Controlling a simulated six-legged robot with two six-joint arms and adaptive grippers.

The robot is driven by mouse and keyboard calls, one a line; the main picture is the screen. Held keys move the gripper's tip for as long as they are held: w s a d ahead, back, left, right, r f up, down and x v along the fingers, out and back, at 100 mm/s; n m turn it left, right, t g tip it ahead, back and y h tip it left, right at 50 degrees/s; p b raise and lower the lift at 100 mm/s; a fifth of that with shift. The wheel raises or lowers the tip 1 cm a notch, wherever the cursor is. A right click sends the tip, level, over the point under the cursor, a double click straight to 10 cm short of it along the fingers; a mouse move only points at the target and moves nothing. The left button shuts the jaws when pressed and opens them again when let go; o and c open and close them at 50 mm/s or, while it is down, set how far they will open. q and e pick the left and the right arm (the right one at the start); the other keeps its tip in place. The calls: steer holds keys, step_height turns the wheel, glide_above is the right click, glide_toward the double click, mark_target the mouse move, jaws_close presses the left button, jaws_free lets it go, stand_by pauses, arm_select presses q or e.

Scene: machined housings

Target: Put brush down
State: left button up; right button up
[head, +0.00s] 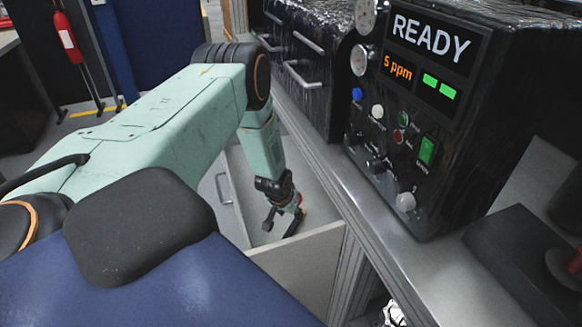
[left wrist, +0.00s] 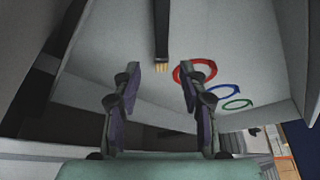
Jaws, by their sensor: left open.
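The brush (left wrist: 161,35) shows in the left wrist view, with a dark handle and pale tan bristles. It lies on the light grey floor of an open drawer, its bristle end towards my left gripper (left wrist: 160,80). The gripper's two fingers are apart, with a gap between them and the brush just beyond their tips. In the head view my left gripper (head: 283,222) reaches down inside the open drawer (head: 297,258). I cannot make out the brush clearly there. My right gripper is not in view.
Red (left wrist: 195,72), blue (left wrist: 225,92) and green (left wrist: 238,105) rings lie beside the brush in the drawer. The drawer walls stand close around my gripper. A black machine (head: 430,110) reading READY stands on the bench (head: 385,235) at the right.

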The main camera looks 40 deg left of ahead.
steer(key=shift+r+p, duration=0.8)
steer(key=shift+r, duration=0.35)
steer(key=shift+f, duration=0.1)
